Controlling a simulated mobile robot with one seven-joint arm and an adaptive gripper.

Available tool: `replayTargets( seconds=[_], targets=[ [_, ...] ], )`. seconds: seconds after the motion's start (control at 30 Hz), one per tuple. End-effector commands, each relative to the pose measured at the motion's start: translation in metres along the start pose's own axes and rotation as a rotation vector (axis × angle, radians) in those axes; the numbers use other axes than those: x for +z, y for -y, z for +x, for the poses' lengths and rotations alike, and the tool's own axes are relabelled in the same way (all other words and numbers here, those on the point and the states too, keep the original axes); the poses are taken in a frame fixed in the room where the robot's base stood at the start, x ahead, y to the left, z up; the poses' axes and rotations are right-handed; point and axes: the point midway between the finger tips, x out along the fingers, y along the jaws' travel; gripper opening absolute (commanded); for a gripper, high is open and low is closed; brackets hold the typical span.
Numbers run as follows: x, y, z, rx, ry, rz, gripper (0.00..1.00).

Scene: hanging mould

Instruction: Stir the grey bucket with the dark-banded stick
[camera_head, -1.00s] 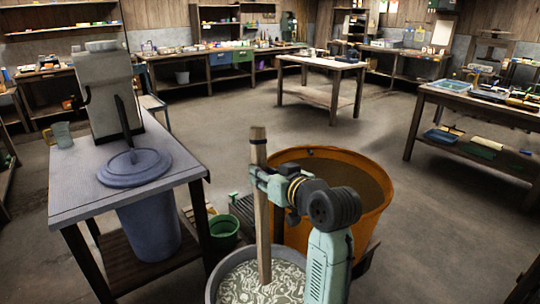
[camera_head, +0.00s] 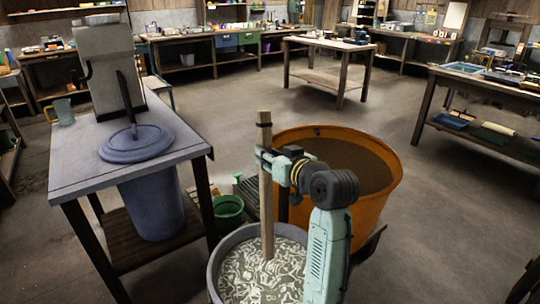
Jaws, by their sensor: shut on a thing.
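The grey bucket (camera_head: 222,262) stands at the bottom middle and holds a pale, swirled grey-and-white mixture (camera_head: 275,275). The dark-banded stick (camera_head: 266,205) is a wooden stick with a dark band near its top. It stands almost upright, with its lower end in the mixture, so that end is hidden. My gripper (camera_head: 266,161) is shut on the stick a little below the dark band, above the bucket.
A large orange tub (camera_head: 385,210) with brown contents stands right behind the bucket. A small green bucket (camera_head: 228,208) is to its left. Open floor lies behind and right.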

Motion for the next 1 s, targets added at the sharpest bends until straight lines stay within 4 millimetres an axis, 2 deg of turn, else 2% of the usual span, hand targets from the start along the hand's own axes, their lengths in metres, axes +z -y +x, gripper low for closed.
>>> replayTargets(
  seconds=[0.1,1.0],
  targets=[
    [0.015,0.000,0.000,0.000,-0.001,0.001,0.00],
    [0.103,0.000,0.000,0.000,-0.001,0.000,0.00]
  ],
)
